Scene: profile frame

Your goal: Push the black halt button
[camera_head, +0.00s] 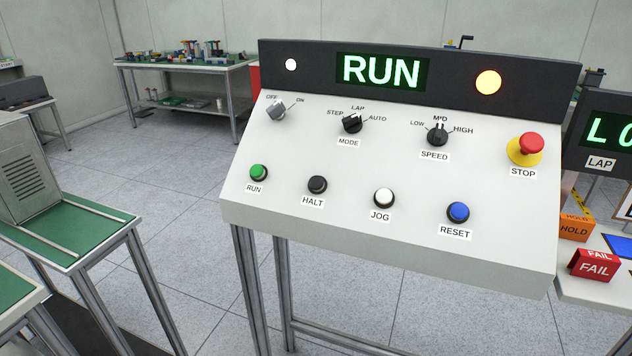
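The black halt button (317,184) sits on the sloped white face of the control panel (400,235), above a label reading HALT. It is the second button from the left in the lower row, between the green RUN button (258,172) and the white JOG button (384,197). The display (382,71) at the top of the panel reads RUN in green. Neither of my grippers shows in the head view. Nothing covers the halt button.
The blue RESET button (458,211) is at the lower right and the red STOP button (531,144) above it. Dark knobs (352,122) line the upper row. Green-topped benches (75,230) stand left; red FAIL (594,266) and orange HOLD (575,228) blocks sit right.

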